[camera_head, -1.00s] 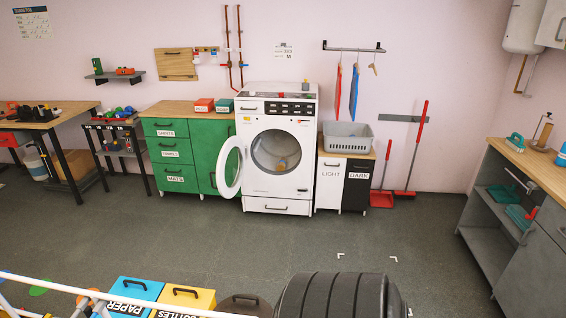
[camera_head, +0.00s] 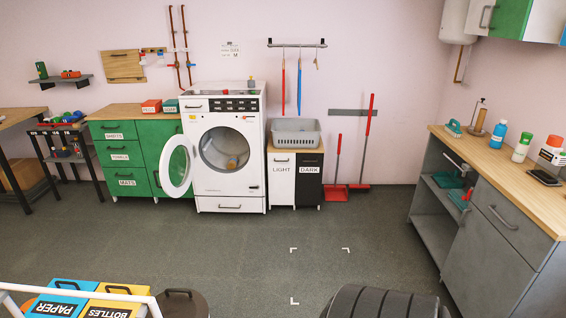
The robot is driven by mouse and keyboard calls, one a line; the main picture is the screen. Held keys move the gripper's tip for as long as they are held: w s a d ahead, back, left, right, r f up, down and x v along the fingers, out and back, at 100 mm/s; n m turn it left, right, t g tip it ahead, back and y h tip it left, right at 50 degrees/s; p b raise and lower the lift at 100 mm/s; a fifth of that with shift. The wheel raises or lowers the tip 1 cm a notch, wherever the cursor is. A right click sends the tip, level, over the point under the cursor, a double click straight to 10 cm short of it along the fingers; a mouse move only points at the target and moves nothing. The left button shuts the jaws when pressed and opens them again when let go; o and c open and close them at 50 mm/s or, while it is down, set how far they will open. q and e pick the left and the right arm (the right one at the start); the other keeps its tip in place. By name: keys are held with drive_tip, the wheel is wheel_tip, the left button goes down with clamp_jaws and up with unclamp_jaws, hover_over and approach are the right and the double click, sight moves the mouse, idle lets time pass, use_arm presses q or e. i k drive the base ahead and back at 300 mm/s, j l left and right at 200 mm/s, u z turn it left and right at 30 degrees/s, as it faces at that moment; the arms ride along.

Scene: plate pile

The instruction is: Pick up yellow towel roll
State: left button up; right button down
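No clear yellow towel roll shows in the head view. A small yellow-orange item (camera_head: 231,164) lies inside the open drum of the white washing machine (camera_head: 240,186); it is too small to tell what it is. The machine's round door (camera_head: 175,168) stands open to the left. Neither of my grippers is in view.
A grey workbench (camera_head: 480,230) with bottles stands at right. Green drawers (camera_head: 122,160) stand left of the machine, and a grey basket (camera_head: 296,134) sits right of it. Yellow (camera_head: 112,303) and blue (camera_head: 65,296) bins and a white rail (camera_head: 85,294) are near, bottom left. The middle floor is open.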

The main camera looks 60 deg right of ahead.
sight(233, 160)
drive_tip(key=i+l+z, duration=0.1)
drive_tip(key=l+z, duration=0.25)
drive_tip(key=i+l+z, duration=0.2)
drive_tip(key=l+z, duration=0.2)
drive_tip(key=i+l+z, duration=0.2)
drive_tip(key=l+z, duration=0.15)
